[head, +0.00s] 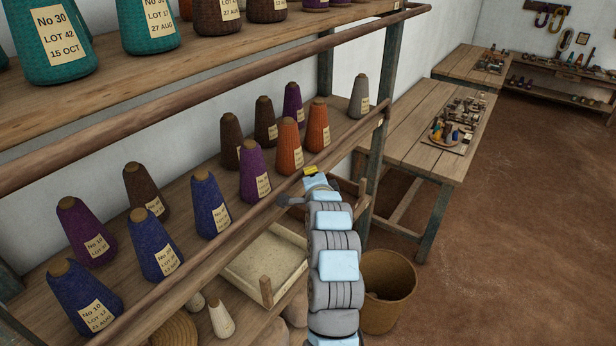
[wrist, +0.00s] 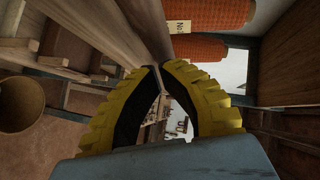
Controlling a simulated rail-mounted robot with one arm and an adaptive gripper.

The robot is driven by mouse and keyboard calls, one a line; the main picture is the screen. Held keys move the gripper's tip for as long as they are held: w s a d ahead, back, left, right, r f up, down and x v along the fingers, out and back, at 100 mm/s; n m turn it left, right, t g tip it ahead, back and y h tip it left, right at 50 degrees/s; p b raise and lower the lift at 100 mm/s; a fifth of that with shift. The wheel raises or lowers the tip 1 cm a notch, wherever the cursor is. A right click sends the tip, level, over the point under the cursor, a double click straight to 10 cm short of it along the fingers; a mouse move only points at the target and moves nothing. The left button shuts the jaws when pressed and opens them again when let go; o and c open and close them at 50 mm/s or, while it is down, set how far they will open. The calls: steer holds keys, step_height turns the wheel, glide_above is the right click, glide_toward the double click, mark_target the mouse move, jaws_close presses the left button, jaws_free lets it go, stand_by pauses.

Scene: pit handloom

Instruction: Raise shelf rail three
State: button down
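The shelf's upper front rail (head: 210,95) is a long round wooden bar crossing the head view from lower left to upper right. A lower front rail (head: 222,247) runs along the edge of the shelf below. No number shows on either, so I cannot tell which is rail three. My gripper (head: 311,171) is at the lower rail, in front of the orange cones. In the wrist view, the yellow fingers (wrist: 161,68) nearly meet at their tips. A wooden rail (wrist: 140,27) passes just above and beyond them. I see nothing held; contact with the rail is unclear.
Orange cones (head: 289,146), blue cones (head: 210,205) and other yarn cones stand close behind the lower rail. A pale tray (head: 255,268) lies below. A round bin (head: 387,289) stands on the floor right of my arm. Open floor (head: 510,240) lies farther right.

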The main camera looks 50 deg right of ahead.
steer(key=s+d+b+v, duration=0.2)
steer(key=v, duration=1)
steer(key=shift+s+a+r, duration=0.2)
steer(key=shift+s, duration=0.05)
stand_by(0.3)
